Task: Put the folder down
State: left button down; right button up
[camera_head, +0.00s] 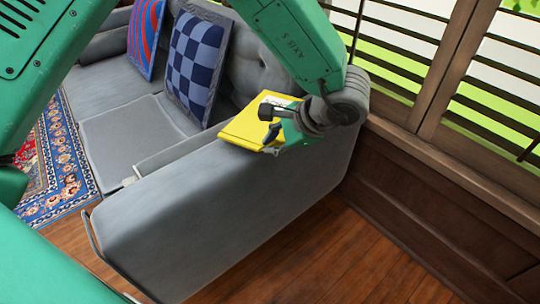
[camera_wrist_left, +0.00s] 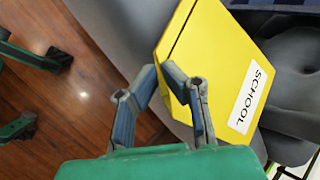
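The yellow folder (camera_head: 247,127) is at the top of the grey sofa's near armrest (camera_head: 225,195) in the head view. I cannot tell whether its full weight rests there. In the left wrist view the folder (camera_wrist_left: 215,55) shows a white label reading "SCHOOL". My left gripper (camera_head: 272,128) is at the folder's near right edge, partly covering it. In the left wrist view the left gripper's fingertips (camera_wrist_left: 160,77) come together at the folder's edge, one on each side, pinching it. My right gripper is not in view.
A blue checked cushion (camera_head: 195,65) and a red-and-blue cushion (camera_head: 147,37) lean on the sofa back. The seat (camera_head: 135,130) is clear. A window with wooden slats (camera_head: 480,70) and a wood panel wall stand at the right. A patterned rug (camera_head: 62,165) lies at the left.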

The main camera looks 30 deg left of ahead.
pick_arm(q)
notch_tip(320, 180, down, 3)
jog(key=shift+d+r+b, duration=0.15)
jog(key=shift+b, duration=0.3)
jog(key=shift+a, duration=0.5)
jog(key=c, duration=1.7)
grip_release()
jog(key=shift+d+r, duration=0.15)
jog(key=shift+d, duration=0.2)
jog(key=p+v, duration=0.5)
jog(key=v, duration=0.6)
jog(key=shift+d+r, duration=0.25)
jog(key=shift+r, duration=0.1)
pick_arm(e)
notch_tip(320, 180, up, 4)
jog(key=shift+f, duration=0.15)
pick_arm(q)
jog(key=shift+a, duration=0.1)
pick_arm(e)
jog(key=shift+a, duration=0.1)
